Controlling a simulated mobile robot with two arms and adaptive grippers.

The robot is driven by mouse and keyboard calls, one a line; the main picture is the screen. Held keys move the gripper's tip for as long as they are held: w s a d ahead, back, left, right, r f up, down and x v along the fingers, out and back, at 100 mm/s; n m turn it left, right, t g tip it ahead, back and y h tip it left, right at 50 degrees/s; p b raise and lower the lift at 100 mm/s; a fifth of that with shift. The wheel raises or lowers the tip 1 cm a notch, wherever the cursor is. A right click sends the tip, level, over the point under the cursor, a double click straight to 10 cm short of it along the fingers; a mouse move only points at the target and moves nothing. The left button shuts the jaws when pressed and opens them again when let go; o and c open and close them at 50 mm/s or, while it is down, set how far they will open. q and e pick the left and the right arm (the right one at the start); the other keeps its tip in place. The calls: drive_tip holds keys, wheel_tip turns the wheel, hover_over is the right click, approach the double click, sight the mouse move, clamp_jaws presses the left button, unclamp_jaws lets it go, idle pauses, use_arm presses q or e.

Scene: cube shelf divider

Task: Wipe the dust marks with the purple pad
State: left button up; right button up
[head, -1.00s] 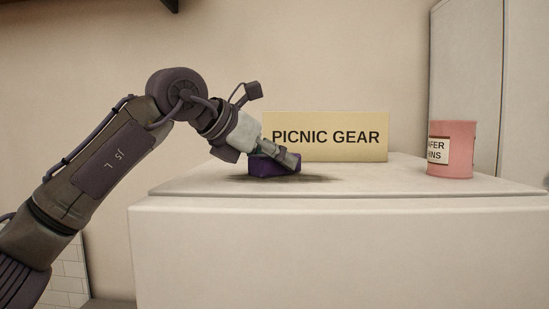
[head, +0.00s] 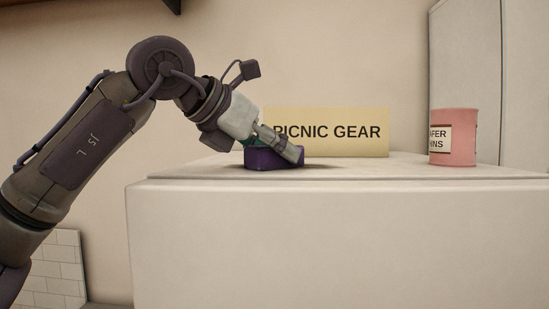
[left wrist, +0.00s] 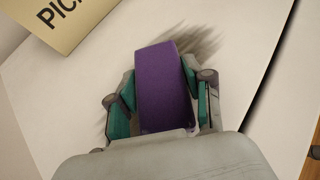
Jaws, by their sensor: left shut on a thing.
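The purple pad (head: 272,158) is held between the fingers of my left gripper (head: 276,146), low at the white top surface (head: 205,168). In the left wrist view the pad (left wrist: 162,88) sits between the two green-lined fingers of my left gripper (left wrist: 162,98). A dark streaky dust mark (left wrist: 198,42) shows on the white surface beyond and to the right of the pad. Part of the mark may be hidden under the pad. I cannot tell for sure whether the pad touches the surface. My right gripper is not in view.
A tan box lettered PICNIC GEAR (head: 345,135) stands just behind the pad. A pink canister (head: 454,138) with a white label stands at the right, near a tall pale cabinet (head: 466,70). The surface between box and canister is clear. Its front edge is close.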

use_arm(q)
drive_tip(key=shift+s+f, duration=0.15)
drive_tip(key=shift+s, duration=0.5)
drive_tip(key=shift+w+r+p, duration=0.25)
drive_tip(key=shift+w+p, duration=0.1)
drive_tip(key=shift+w, duration=0.1)
drive_tip(key=shift+w+p, duration=0.6)
drive_tip(key=shift+w, duration=0.25)
drive_tip(key=shift+w+f, duration=0.1)
drive_tip(key=shift+w, duration=0.5)
drive_tip(key=shift+w+p, duration=0.8)
drive_tip(key=shift+p, duration=0.2)
drive_tip(key=shift+w+p, duration=0.3)
drive_tip(key=shift+w, duration=0.3)
drive_tip(key=shift+s+f, duration=0.1)
drive_tip(key=shift+f, duration=0.1)
drive_tip(key=shift+s+f+b, duration=0.1)
drive_tip(key=shift+s+b, duration=0.5)
drive_tip(key=shift+b, duration=0.3)
drive_tip(key=shift+s+b, duration=0.4)
drive_tip(key=shift+s, duration=0.35)
drive_tip(key=shift+s+r, duration=0.2)
drive_tip(key=shift+s, duration=0.1)
drive_tip(key=shift+s+f+b, duration=0.1)
drive_tip(key=shift+s+b, duration=0.35)
drive_tip(key=shift+b, duration=0.1)
drive_tip(key=shift+s+b, duration=0.45)
drive_tip(key=shift+s, duration=0.25)
drive_tip(key=shift+s+r, duration=0.25)
drive_tip(key=shift+s, duration=0.2)
